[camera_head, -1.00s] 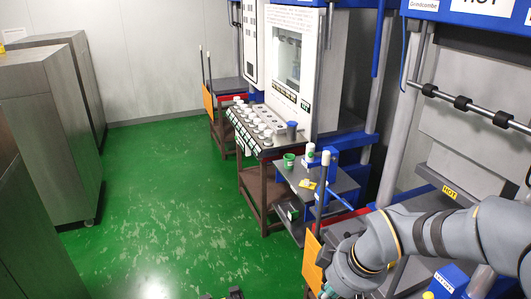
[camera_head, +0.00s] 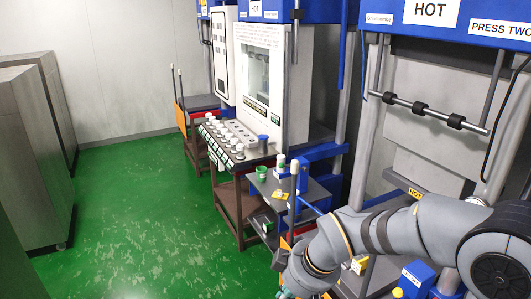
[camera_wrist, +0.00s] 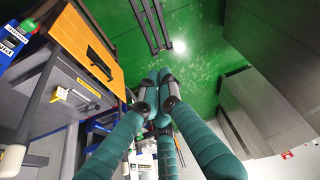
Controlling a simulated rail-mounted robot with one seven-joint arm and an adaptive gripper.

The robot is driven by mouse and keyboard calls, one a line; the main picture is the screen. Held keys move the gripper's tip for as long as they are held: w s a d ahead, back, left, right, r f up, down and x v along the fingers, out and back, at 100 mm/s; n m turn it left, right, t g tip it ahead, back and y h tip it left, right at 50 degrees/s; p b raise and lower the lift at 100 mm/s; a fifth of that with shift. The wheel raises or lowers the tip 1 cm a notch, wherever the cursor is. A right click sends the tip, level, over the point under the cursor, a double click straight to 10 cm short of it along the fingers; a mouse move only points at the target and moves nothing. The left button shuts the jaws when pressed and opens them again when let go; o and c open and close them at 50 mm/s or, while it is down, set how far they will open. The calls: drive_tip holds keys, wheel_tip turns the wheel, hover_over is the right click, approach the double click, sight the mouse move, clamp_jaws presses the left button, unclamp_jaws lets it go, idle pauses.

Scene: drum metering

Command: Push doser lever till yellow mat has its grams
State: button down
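A small yellow patch (camera_head: 280,195), possibly the yellow mat, lies on the dark side shelf (camera_head: 318,193) in the head view. Beside it are a green cup (camera_head: 261,172) and a white container (camera_head: 281,161). A blue fixture (camera_head: 304,176) stands at the shelf's back; I cannot tell whether it is the doser, and no lever can be made out. My gripper (camera_wrist: 158,74) has teal fingers whose tips meet in the wrist view, with nothing between them. In the head view it is mostly cut off at the bottom edge, nearer than the shelf and apart from it.
A rack of white cups (camera_head: 228,136) stands before the white cabinet (camera_head: 262,65). A press marked HOT (camera_head: 430,130) is at right. An orange panel (camera_wrist: 85,40) and a grey drawer unit (camera_wrist: 65,85) are left in the wrist view. Green floor (camera_head: 130,200) is open between grey cabinets and benches.

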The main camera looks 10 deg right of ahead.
drive_tip(key=w+d+f+g+h, duration=0.2)
drive_tip(key=w+d+f, duration=0.1)
drive_tip(key=w, duration=0.3)
drive_tip(key=w+d+f+g+h, duration=0.1)
drive_tip(key=w+d+f+g, duration=0.1)
drive_tip(key=w, duration=0.5)
drive_tip(key=shift+d+f+n+h, duration=0.35)
drive_tip(key=shift+d+f, duration=0.35)
drive_tip(key=shift+d, duration=0.5)
drive_tip(key=shift+w, duration=0.15)
